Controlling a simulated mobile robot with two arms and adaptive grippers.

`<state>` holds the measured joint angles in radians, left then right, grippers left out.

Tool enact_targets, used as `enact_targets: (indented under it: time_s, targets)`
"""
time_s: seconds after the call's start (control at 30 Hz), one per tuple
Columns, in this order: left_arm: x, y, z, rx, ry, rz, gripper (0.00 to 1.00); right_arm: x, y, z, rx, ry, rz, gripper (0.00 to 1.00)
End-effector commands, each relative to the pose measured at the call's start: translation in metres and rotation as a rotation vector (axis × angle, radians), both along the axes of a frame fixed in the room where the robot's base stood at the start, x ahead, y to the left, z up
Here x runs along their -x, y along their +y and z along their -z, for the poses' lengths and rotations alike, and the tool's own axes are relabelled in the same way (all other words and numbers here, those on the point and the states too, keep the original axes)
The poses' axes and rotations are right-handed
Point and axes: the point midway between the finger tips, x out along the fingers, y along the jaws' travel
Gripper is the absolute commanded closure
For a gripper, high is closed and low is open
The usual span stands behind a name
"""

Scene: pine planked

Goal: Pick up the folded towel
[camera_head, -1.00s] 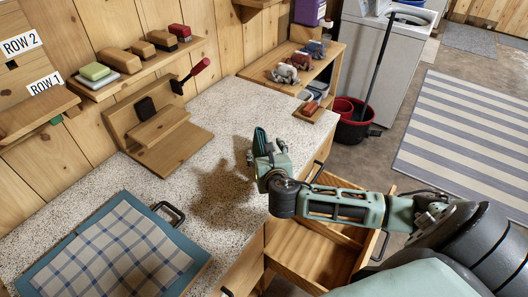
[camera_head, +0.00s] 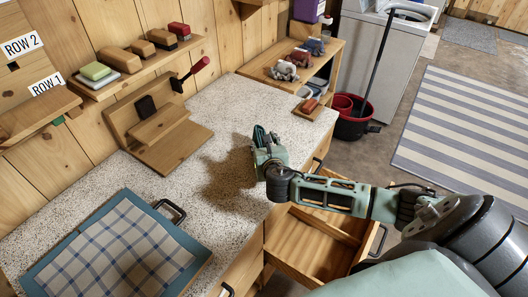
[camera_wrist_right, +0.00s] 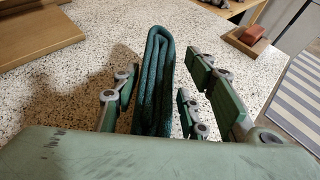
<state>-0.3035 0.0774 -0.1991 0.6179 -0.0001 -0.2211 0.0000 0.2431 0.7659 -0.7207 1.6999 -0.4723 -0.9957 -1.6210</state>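The folded towel (camera_wrist_right: 155,80) is dark green and folded into tight layers. In the right wrist view it stands on edge between the fingers of my right gripper (camera_wrist_right: 157,105), its far end past the fingertips. The towel (camera_head: 259,137) shows there as a small dark strip. My left gripper is not in view.
A blue-edged tray with a checked cloth (camera_head: 120,250) lies front left. A wooden stand (camera_head: 160,135) is at the counter's back. An open drawer (camera_head: 310,250) juts out below my right arm.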

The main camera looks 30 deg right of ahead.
Motion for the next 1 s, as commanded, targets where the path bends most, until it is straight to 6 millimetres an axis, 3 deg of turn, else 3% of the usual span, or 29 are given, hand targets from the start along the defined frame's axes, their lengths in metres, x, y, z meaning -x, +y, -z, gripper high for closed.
enact_targets:
  time_s: [0.4,0.77,1.0]
  targets:
    - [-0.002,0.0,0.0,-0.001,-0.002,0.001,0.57,0.0,0.001,0.0,-0.003,0.0,-0.002,1.0]
    - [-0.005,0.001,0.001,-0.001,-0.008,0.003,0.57,-0.001,0.001,-0.006,-0.002,-0.004,-0.002,1.0]
    - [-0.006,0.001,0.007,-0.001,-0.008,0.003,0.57,-0.002,0.0,-0.038,0.0,-0.01,-0.003,1.0]
